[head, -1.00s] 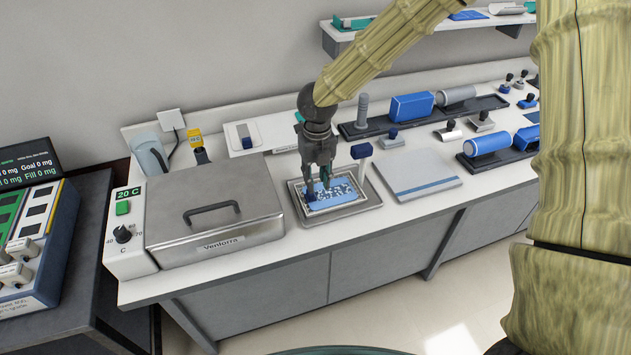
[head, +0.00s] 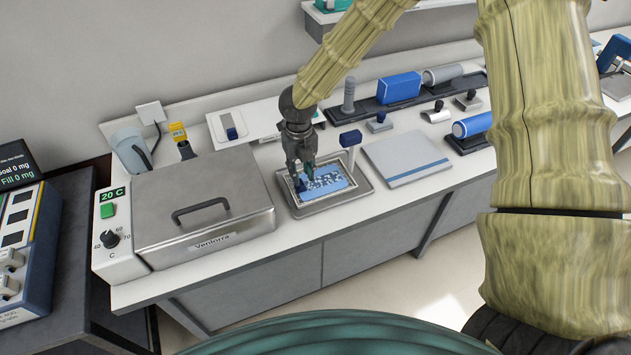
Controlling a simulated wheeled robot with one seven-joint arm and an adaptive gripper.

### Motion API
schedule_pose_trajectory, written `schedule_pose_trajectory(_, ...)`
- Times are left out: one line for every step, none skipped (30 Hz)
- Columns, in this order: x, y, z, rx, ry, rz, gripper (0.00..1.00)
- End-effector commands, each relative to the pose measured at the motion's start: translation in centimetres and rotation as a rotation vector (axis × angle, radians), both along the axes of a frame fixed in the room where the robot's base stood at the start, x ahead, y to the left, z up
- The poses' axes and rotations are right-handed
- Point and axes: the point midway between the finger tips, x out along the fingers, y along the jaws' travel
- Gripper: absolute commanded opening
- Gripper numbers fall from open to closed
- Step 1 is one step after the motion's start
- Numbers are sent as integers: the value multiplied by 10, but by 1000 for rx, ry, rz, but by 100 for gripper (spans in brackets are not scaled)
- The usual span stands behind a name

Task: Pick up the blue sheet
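The blue sheet (head: 328,180) is light blue with pale speckles and lies in a shallow framed metal tray (head: 352,193) on the white counter. My gripper (head: 303,180) points down over the left side of the tray, at the sheet's left edge. Its two fingers show apart, one with a teal part. A dark blue piece shows low at the fingertips; I cannot tell whether it is held or touched. The fingers hide the sheet's left end. A dark blue block (head: 350,138) on a pale post stands at the tray's back right.
A flat grey-white plate (head: 405,158) lies to the right. Behind stand a grey post (head: 349,95) and a blue block (head: 399,88). A shelf (head: 318,25) hangs above.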

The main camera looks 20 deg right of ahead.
Motion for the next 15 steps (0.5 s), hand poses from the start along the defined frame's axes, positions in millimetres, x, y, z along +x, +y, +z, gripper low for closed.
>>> schedule_pose_trajectory(-2,1,-3,-1,3,1,27)
schedule_pose_trajectory(-3,1,-5,-1,3,2,27)
schedule_pose_trajectory(-4,1,-10,0,4,2,27)
schedule_pose_trajectory(-4,2,-13,-1,4,1,27)
schedule_pose_trajectory(-5,2,-16,-1,4,1,27)
schedule_pose_trajectory(-6,2,-21,0,4,1,27)
schedule_pose_trajectory(-7,2,-24,0,4,0,27)
schedule_pose_trajectory(-7,2,-27,-1,4,0,27)
schedule_pose_trajectory(-7,1,-32,-1,3,0,27)
schedule_pose_trajectory(-7,1,-35,-1,3,0,27)
schedule_pose_trajectory(-7,1,-38,0,3,0,27)
schedule_pose_trajectory(-7,1,-40,0,2,0,27)
schedule_pose_trajectory(-6,1,-42,0,1,0,27)
schedule_pose_trajectory(-6,1,-44,0,1,0,27)
schedule_pose_trajectory(-6,1,-45,0,1,0,27)
